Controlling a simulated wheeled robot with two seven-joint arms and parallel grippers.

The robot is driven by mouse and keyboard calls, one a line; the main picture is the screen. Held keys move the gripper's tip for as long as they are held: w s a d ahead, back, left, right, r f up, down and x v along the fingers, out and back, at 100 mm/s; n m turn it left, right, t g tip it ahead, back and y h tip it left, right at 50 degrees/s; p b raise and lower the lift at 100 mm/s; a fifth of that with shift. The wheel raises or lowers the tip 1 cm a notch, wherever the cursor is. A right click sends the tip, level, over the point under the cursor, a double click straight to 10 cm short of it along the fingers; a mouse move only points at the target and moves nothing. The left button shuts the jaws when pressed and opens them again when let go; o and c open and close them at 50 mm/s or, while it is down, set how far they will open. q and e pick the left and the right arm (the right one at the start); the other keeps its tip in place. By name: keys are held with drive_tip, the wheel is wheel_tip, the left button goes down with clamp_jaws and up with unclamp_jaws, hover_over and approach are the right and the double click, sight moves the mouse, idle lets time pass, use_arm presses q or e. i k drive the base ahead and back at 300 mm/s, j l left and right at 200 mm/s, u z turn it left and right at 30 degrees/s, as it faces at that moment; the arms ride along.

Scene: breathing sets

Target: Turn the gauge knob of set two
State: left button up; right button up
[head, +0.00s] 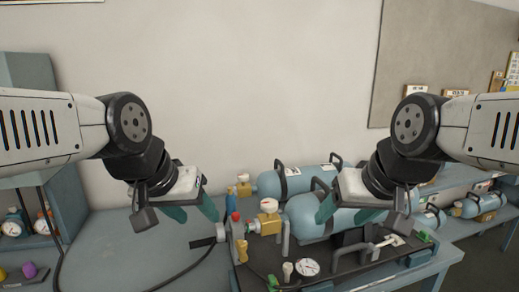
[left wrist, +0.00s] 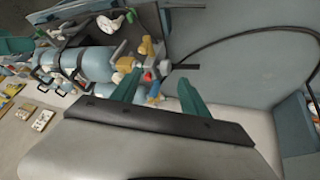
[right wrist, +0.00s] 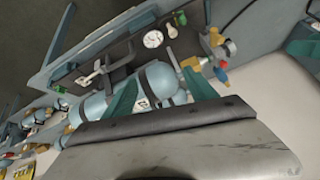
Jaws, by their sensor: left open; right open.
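A breathing set with blue-grey cylinders (head: 305,215) and brass valve parts (head: 268,222) lies on a dark backplate (head: 345,262) on the table. Its round white gauge (head: 307,267) faces up near the front; the gauge also shows in the left wrist view (left wrist: 147,46) and right wrist view (right wrist: 153,39). A small cream knob (head: 287,269) stands left of the gauge. I cannot tell which set is numbered two. My left gripper (head: 191,211) is open and empty, left of the valves. My right gripper (head: 347,213) is open and empty, above the cylinders, partly covering them.
A second blue cylinder (head: 300,180) lies behind. More sets stand on a bench to the right (head: 470,205), and round gauges sit on a shelf at left (head: 13,227). A black hose (head: 187,270) crosses the table (head: 110,255). The table's left part is otherwise clear.

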sight(288, 267)
drive_tip(key=u, duration=2)
drive_tip(key=l+z, duration=0.1)
drive_tip(key=z, duration=0.4)
drive_tip(key=k+l+z, duration=0.1)
drive_tip(key=z, duration=0.35)
drive_tip(key=l+z, duration=0.2)
drive_tip(key=z, duration=0.3)
drive_tip(key=l+z, duration=0.15)
drive_tip(key=z, duration=0.3)
